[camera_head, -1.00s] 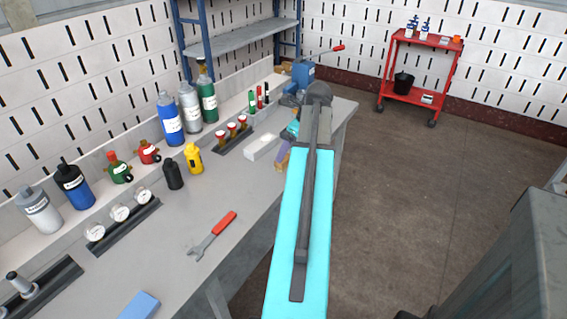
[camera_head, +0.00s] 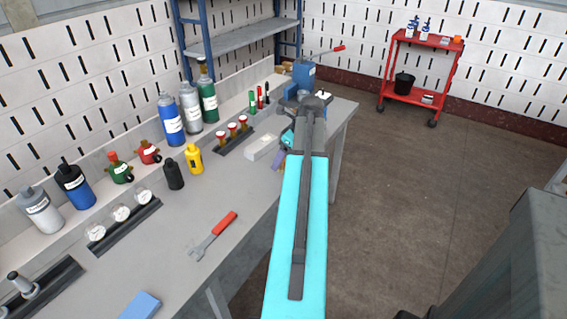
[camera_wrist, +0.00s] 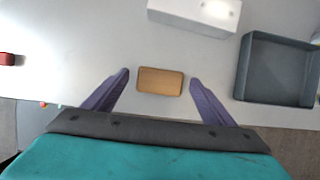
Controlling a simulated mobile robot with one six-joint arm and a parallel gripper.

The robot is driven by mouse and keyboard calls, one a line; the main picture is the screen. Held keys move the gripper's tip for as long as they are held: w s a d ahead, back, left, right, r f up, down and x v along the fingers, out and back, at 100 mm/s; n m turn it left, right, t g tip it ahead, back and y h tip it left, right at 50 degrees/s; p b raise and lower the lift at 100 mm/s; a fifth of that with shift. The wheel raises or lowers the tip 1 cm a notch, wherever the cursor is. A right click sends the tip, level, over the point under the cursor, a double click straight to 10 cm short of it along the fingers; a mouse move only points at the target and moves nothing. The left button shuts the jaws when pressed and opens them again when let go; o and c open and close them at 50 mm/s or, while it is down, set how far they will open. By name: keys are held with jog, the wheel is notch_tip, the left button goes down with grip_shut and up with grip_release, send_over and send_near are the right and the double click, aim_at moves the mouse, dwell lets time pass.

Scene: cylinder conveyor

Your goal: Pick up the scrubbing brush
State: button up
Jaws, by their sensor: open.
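A tan, wood-coloured rectangular block (camera_wrist: 160,82), which looks like the scrubbing brush, lies flat on the light grey bench in the wrist view. Its bristles cannot be seen. My gripper (camera_wrist: 159,76) is open, with one purple finger to the left of the block and one to the right. There is a gap on both sides, and nothing is held. The height of the fingertips above the bench cannot be told. In the head view a purple finger of my gripper (camera_head: 277,158) shows at the bench's front edge, and the block is hidden there.
A white block (camera_wrist: 195,14) lies beyond the brush. A grey open bin (camera_wrist: 244,68) stands close to the right finger. A red item (camera_wrist: 10,59) is at far left. Bottles and a wrench (camera_head: 212,237) are elsewhere on the bench (camera_head: 240,200).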

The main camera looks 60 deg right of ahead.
jog(key=shift+x, duration=0.9)
jog(key=c, duration=1.1)
jog(key=shift+r, duration=0.1)
jog(key=shift+r, duration=1.6)
jog(key=s+d, duration=0.1)
jog(key=s, duration=0.4)
jog(key=s+d+r, duration=0.1)
jog(key=s, duration=0.4)
jog(key=s+d+b, duration=0.1)
jog(key=s, duration=0.4)
jog(key=shift+s+d+r, duration=0.1)
jog(key=shift+s+r, duration=0.2)
jog(key=shift+s, duration=0.05)
